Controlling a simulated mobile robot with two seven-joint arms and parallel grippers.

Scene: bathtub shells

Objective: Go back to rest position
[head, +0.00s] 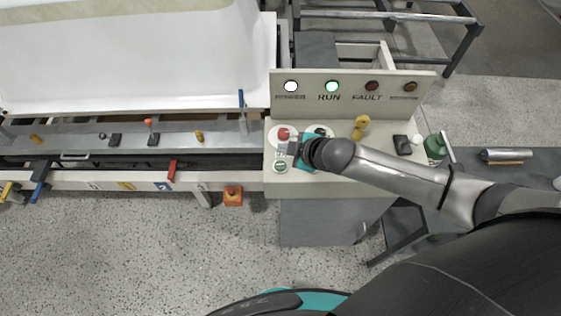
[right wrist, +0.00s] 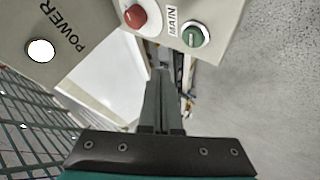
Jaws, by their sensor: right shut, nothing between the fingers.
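My right gripper (head: 293,148) is over the left part of the control panel's (head: 380,180) top in the head view. Its fingers (right wrist: 160,100) are shut with nothing between them. A red button (head: 283,134) is just beyond the fingertips, and a green knob (head: 281,166) labelled MAIN is on the near side. In the right wrist view the red button (right wrist: 135,16) and the green knob (right wrist: 195,36) are past the fingertips, apart from them as far as I can tell. My left gripper is not in view.
The white POWER lamp (head: 291,87) and green RUN lamp (head: 332,87) are lit; the FAULT lamp (head: 372,86) looks dark. A yellow knob (head: 362,121) and black switch (head: 402,144) stand on the panel. A white tub shell (head: 130,60) lies left. Speckled floor (head: 130,260) in front is clear.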

